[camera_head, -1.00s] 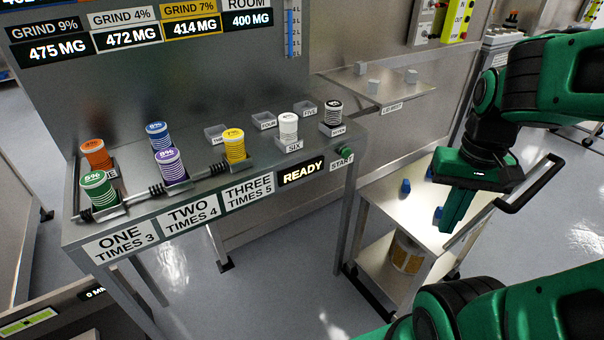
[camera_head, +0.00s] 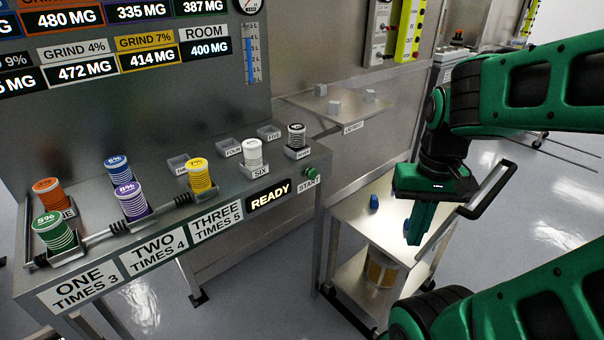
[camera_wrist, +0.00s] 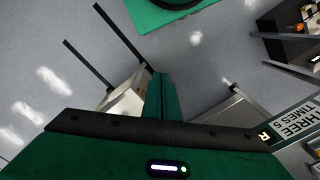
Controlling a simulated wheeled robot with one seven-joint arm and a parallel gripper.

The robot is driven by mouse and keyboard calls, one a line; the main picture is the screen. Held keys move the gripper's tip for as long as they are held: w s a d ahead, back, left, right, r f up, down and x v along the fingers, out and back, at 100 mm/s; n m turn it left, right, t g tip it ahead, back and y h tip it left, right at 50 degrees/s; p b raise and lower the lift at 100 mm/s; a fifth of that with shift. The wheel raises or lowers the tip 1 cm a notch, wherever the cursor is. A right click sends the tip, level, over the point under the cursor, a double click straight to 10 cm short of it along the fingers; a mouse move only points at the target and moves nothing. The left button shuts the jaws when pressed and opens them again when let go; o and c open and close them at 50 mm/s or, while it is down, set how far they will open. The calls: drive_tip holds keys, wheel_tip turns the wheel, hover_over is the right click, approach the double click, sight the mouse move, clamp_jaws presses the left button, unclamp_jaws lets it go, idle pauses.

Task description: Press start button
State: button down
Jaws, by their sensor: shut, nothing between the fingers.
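The green start button (camera_head: 311,173) sits at the right end of the metal bench's front edge, above the "START" label (camera_head: 309,184). A lit "READY" sign (camera_head: 269,195) is to its left. My gripper (camera_head: 416,238) is shut and empty, pointing down over the small cart, to the right of the button and apart from it. In the wrist view my gripper's closed fingers (camera_wrist: 160,95) point out over the floor. The button does not show in the wrist view; part of the bench's "THREE TIMES 5" label (camera_wrist: 295,125) shows at the right.
Coloured canisters, such as the white one (camera_head: 253,155) and the black one (camera_head: 296,137), stand on the bench (camera_head: 232,192). A cart (camera_head: 345,215) with blue pieces is below my gripper. A wall shelf (camera_head: 330,112) with grey cubes is behind. The space between gripper and button looks clear.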

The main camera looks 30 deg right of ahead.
sight(313, 174)
drive_tip(key=w+a+m+t+h, duration=0.3)
drive_tip(key=w+m+t, duration=0.4)
drive_tip(key=w, duration=2.1)
drive_tip(key=shift+a+f, duration=0.2)
drive_tip(key=shift+f, duration=0.15)
drive_tip(key=shift+f, duration=0.1)
drive_tip(key=w+d+f, duration=0.1)
drive_tip(key=w+f, duration=0.6)
drive_tip(key=w, duration=0.2)
drive_tip(key=shift+d+f, duration=0.15)
drive_tip(key=shift+f, duration=0.25)
